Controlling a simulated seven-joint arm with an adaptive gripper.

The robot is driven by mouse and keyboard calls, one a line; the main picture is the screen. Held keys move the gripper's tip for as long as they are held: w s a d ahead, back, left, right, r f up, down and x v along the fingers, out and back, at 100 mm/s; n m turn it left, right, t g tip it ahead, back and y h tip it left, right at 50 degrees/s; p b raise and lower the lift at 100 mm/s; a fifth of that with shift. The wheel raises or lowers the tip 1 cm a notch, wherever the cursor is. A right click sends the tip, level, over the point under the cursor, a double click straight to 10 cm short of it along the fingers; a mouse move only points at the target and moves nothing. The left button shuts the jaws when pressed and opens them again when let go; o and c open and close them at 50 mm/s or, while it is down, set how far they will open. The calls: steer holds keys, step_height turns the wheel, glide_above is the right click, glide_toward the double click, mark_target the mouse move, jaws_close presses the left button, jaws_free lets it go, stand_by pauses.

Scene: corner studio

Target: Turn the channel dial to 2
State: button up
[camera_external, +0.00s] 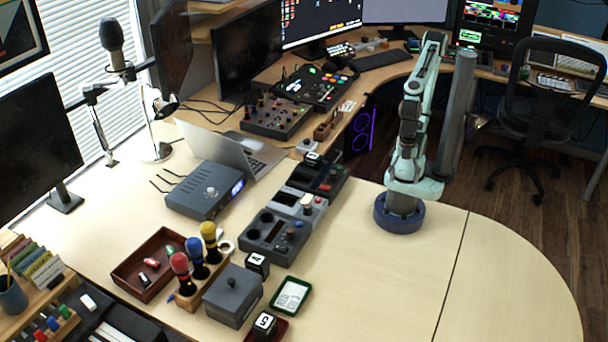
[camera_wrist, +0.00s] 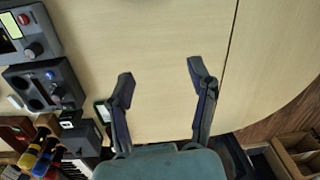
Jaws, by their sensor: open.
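A blue-grey box (camera_external: 205,190) with a round light knob (camera_external: 212,191) and a lit blue display stands on the table in the external view. I cannot read which mark the knob points to, or tell whether it is the channel dial. My gripper (camera_wrist: 160,74) is open and empty above bare tabletop in the wrist view, right of the devices and touching nothing. Its fingers cannot be made out in the external view. A dark two-well panel (camera_external: 275,236) with small knobs shows in both views, at left in the wrist view (camera_wrist: 45,86).
A laptop (camera_external: 245,150) stands behind the blue-grey box. The right tabletop (camera_external: 390,285) is clear.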

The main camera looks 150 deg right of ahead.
steer(key=w+d+r+n+t+h, duration=0.15)
steer(key=w+d, duration=0.25)
steer(key=w, duration=0.5)
steer(key=w+d+r+n+t, duration=0.1)
steer(key=w+d+r, duration=0.1)
steer(key=w+d, duration=0.45)
steer(key=m+g, duration=0.3)
steer(key=m, duration=0.2)
glide_above(290, 230)
steer(key=shift+y, duration=0.35)
step_height(290, 230, down, 16)
steer(key=shift+r, duration=0.15)
steer(key=shift+s+d+f, duration=0.1)
steer(key=shift+f, duration=0.25)
step_height(290, 230, down, 6)
steer(key=shift+r, duration=0.1)
jaws_close()
